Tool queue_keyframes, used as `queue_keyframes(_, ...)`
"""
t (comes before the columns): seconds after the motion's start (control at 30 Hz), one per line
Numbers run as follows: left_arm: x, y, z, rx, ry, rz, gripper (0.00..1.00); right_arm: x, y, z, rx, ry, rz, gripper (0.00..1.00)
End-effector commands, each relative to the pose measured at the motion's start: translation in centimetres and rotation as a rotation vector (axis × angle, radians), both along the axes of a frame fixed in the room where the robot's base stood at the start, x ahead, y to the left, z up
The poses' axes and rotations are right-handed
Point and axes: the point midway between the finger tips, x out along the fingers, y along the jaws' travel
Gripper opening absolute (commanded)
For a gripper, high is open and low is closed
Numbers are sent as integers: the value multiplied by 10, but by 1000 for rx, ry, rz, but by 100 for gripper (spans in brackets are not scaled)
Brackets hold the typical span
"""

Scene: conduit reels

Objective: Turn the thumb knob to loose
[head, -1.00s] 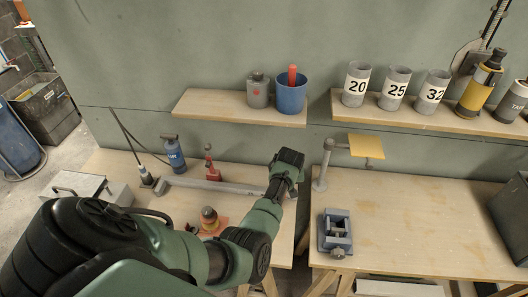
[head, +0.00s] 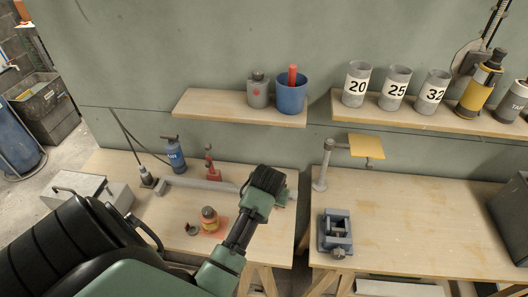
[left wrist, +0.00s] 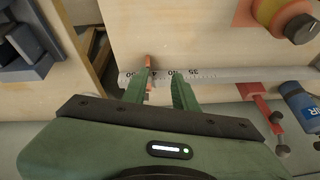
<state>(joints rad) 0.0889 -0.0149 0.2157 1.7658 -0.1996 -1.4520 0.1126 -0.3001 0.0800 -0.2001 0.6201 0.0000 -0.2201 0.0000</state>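A long grey bar (head: 215,186) with a printed scale lies along the back of the left bench. It also shows in the left wrist view (left wrist: 225,75), with numbers on it. My left gripper (left wrist: 160,88) is over the bar near its right end in the head view (head: 281,197). Its two green fingers are apart, with a small orange-red part (left wrist: 149,74) of the bar's fitting beside the left finger in the wrist view. I cannot tell whether they touch. No thumb knob shows clearly there; the fingers and wrist may hide it. My right gripper is out of view.
A red clamp (head: 209,164), a blue bottle (head: 173,154) and a jar on an orange plate (head: 209,218) stand near the bar. A vise (head: 335,232) and a post with a yellow plate (head: 368,146) are on the right bench, past a gap.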

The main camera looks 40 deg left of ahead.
Motion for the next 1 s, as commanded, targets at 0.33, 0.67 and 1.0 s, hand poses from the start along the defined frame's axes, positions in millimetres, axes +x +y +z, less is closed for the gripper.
queue_keyframes(0.33,-62,-34,-12,21,34,-159,28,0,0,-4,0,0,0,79)
queue_keyframes(0.67,-111,-71,-33,3,70,-301,28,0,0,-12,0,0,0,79)
queue_keyframes(1.0,-139,-95,-55,-24,92,-385,28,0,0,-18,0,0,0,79)
